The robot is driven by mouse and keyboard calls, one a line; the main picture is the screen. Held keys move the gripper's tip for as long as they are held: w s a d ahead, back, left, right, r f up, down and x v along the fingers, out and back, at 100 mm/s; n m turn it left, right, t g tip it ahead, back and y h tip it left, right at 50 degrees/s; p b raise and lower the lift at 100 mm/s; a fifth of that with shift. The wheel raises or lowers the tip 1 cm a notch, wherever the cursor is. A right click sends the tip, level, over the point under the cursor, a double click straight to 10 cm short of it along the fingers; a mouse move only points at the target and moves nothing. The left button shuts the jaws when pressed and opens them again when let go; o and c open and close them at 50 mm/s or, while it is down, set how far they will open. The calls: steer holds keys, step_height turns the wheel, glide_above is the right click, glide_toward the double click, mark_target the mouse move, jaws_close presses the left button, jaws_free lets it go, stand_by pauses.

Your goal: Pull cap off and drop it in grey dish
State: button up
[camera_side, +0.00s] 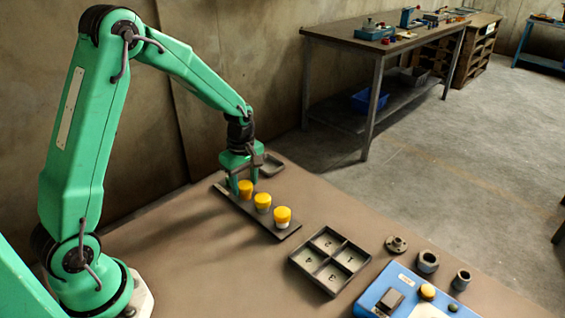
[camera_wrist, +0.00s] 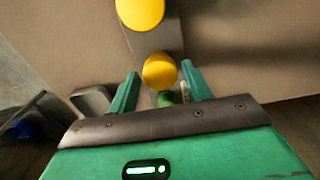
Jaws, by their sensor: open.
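Three yellow caps stand in a row on a dark rail (camera_side: 259,229), the near one (camera_side: 282,213), the middle one (camera_side: 263,201) and the far one (camera_side: 245,187). A pale body shows under the near cap. My gripper (camera_side: 240,187) is low at the far end of the rail, beside the far cap. In the wrist view, my gripper's open fingers (camera_wrist: 160,72) stand either side of a yellow cap (camera_wrist: 159,71), with gaps visible. Another yellow cap (camera_wrist: 140,12) is farther up the rail. A small grey dish (camera_side: 272,167) lies behind my gripper; it also shows in the wrist view (camera_wrist: 90,102).
A dark four-compartment tray (camera_side: 318,282) lies right of the rail. Beyond it are a blue box (camera_side: 405,296), a flanged part (camera_side: 396,244) and two dark rings (camera_side: 428,261). The tabletop left of the rail is clear. A workbench (camera_side: 350,34) stands behind.

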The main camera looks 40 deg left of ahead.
mark_target(245, 184)
steer(key=c, duration=0.8)
steer(key=shift+r, duration=0.25)
steer(key=shift+r, duration=0.4)
steer(key=shift+r, duration=0.3)
steer(key=shift+r, duration=0.7)
steer(key=shift+r, duration=0.35)
steer(key=shift+r, duration=0.35)
